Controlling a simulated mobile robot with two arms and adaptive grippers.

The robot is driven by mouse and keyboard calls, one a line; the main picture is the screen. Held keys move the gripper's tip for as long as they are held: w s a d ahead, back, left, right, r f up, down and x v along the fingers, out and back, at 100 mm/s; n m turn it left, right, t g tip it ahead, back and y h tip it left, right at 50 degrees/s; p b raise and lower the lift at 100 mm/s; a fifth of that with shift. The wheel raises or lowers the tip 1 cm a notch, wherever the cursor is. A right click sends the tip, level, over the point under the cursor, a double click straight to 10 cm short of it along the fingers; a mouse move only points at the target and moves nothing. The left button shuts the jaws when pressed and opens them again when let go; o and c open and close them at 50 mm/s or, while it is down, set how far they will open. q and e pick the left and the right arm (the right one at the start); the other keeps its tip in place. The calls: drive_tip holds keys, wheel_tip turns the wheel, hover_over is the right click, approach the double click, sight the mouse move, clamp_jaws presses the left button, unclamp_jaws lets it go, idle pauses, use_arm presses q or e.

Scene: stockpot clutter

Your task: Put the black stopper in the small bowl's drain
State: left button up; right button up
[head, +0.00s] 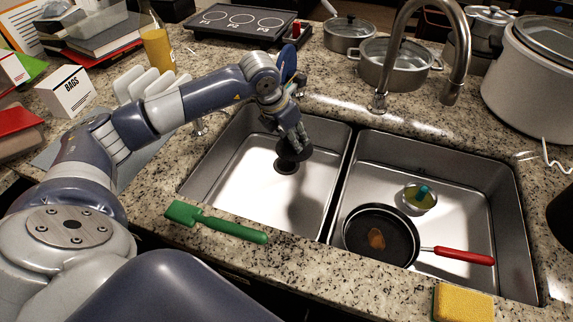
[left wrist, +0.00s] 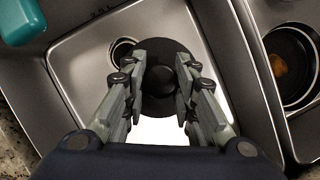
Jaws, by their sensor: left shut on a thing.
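My left gripper (head: 294,138) reaches down into the left, smaller sink bowl (head: 225,155) and is shut on the black stopper (head: 293,152). In the left wrist view the stopper (left wrist: 172,103) is a black disc with a knob between the two fingers (left wrist: 160,78). The dark round drain (head: 286,167) shows just below the stopper in the head view, partly covered by it. In the left wrist view the drain (left wrist: 121,50) lies up and left of the stopper, partly hidden; the stopper appears held above the bowl floor. My right gripper is not in view.
A faucet (head: 462,60) stands behind the sink. A green scraper (head: 215,222) and a yellow sponge (head: 462,303) lie along the front edge.

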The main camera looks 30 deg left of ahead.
use_arm(q)
drive_tip(key=w+a+n+y, duration=0.1)
drive_tip(key=a+n+y, duration=0.1)
drive_tip(key=a+n, duration=0.35)
drive_tip(key=f, duration=0.4)
drive_tip(key=f+p, duration=0.1)
drive_tip(key=f, duration=0.4)
drive_tip(key=f+p, duration=0.1)
drive_tip(key=f, duration=0.4)
drive_tip(key=shift+w+d, duration=0.15)
drive_tip(key=shift+d, duration=0.1)
drive_tip(key=shift+w+a+r+p, duration=0.15)
drive_tip(key=shift+w+p, duration=0.3)
drive_tip(key=shift+w, duration=0.25)
drive_tip(key=w, duration=0.2)
drive_tip(key=shift+w+a+p, duration=0.3)
drive_tip(key=shift+w+p, duration=0.05)
drive_tip(key=shift+s+f, duration=0.1)
drive_tip(key=shift+f, duration=0.55)
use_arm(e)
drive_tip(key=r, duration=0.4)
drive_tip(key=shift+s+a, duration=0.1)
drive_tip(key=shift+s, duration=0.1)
